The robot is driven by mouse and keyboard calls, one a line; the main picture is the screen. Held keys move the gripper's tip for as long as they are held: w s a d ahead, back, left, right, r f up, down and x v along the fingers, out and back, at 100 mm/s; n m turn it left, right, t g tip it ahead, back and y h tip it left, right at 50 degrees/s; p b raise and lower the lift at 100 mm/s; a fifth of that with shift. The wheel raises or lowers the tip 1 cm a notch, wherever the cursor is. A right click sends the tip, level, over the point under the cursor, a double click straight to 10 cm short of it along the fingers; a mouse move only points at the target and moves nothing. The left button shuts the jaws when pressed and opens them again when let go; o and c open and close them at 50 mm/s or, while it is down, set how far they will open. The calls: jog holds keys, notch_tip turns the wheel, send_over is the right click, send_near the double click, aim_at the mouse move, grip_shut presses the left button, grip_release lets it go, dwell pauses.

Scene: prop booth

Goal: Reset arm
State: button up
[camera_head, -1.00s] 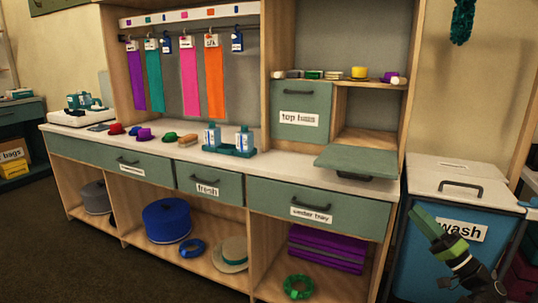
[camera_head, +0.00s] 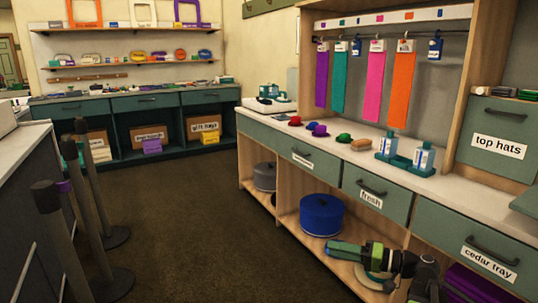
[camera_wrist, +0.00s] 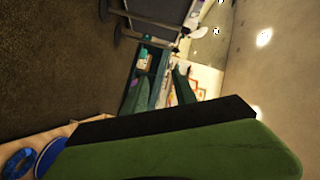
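My gripper (camera_head: 334,248), with green and black fingers, is in the lower right of the head view. It points left, in front of the counter's lower shelf and apart from the blue round box. Nothing shows held in it. In the wrist view one large green finger with a black pad (camera_wrist: 180,145) fills the lower part.
The counter (camera_head: 335,151) with drawers stands on the right, a blue round box (camera_head: 322,214) on its lower shelf. Dark posts (camera_head: 62,235) stand at the left. The brown floor (camera_head: 195,225) between is clear. A back counter (camera_head: 145,102) holds boxes.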

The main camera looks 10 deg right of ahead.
jog(key=s+a+f+n+g+h, duration=0.15)
jog(key=a+f+g, duration=0.3)
jog(key=a, duration=0.55)
jog(key=a+f+n+g+h, duration=0.1)
jog(key=a+f+n+g, duration=0.15)
jog(key=a+f, duration=0.45)
jog(key=s+a+f+g+h, duration=0.3)
jog(key=s+a+f+h, duration=0.2)
jog(key=a+f+h, duration=0.15)
jog(key=d+m+h+p, duration=0.3)
jog(key=d+h, duration=0.2)
jog(key=d, duration=0.7)
notch_tip(320, 180, up, 35)
jog(key=p, duration=3.5)
jog(key=shift+a+p, duration=0.4)
jog(key=shift+a, duration=0.05)
